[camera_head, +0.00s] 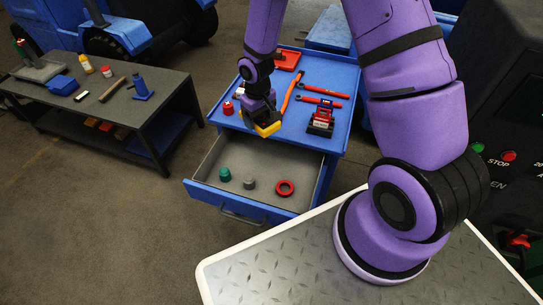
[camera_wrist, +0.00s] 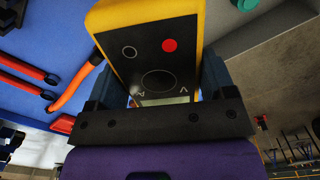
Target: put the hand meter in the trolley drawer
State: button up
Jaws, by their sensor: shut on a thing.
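The hand meter (camera_wrist: 152,55) is yellow-edged with a dark face, a red button and a dial. My gripper (camera_head: 262,112) is shut on it; in the wrist view the meter stands between the two fingers (camera_wrist: 158,92). In the head view the yellow meter (camera_head: 267,129) hangs at the front edge of the blue trolley top, by the back of the open drawer. The trolley drawer (camera_head: 240,208) is pulled out, with a grey floor. It holds a teal piece (camera_head: 225,174), a grey piece (camera_head: 249,183) and a red ring (camera_head: 285,188).
On the trolley top (camera_head: 338,80) lie red wrenches (camera_head: 320,102), an orange-handled tool (camera_head: 291,92), a red-and-black device (camera_head: 321,121) and a red tray (camera_head: 288,60). A dark bench (camera_head: 150,125) with tools stands at left.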

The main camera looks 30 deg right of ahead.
aim_at(256, 124)
jog(key=s+a, duration=0.1)
jog(key=s+a+n, duration=0.1)
jog(key=shift+s+a+r, duration=0.1)
jog(key=shift+s+a, duration=0.1)
jog(key=shift+s, duration=0.1)
jog(key=shift+s+a, duration=0.1)
jog(key=shift+s, duration=0.05)
jog(key=shift+n, duration=0.3)
notch_tip(256, 124, down, 18)
jog(key=o, duration=0.8)
jog(key=shift+o, duration=0.2)
